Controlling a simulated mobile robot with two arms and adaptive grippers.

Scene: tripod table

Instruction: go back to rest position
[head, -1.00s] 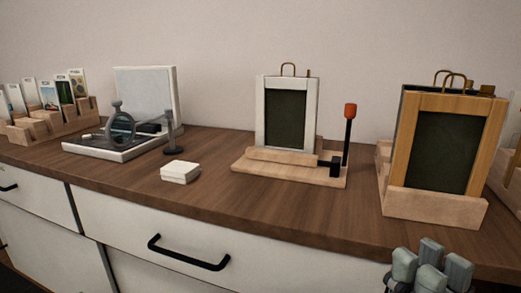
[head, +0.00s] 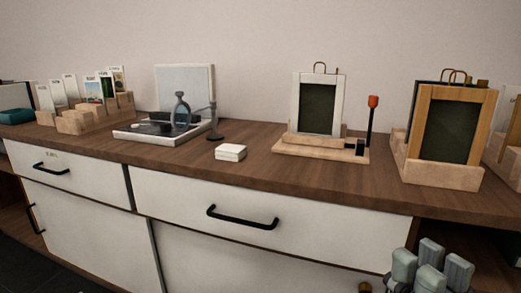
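My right gripper (head: 431,268) shows at the bottom right, in front of the cabinet and below the counter's front edge. Its grey-green finger pads point upward and sit close together. Nothing is seen held in it, but the gap between the fingers is not clear. My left gripper is not in view.
Black-handled drawers (head: 180,190) face me. Dark floor shows at the lower left.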

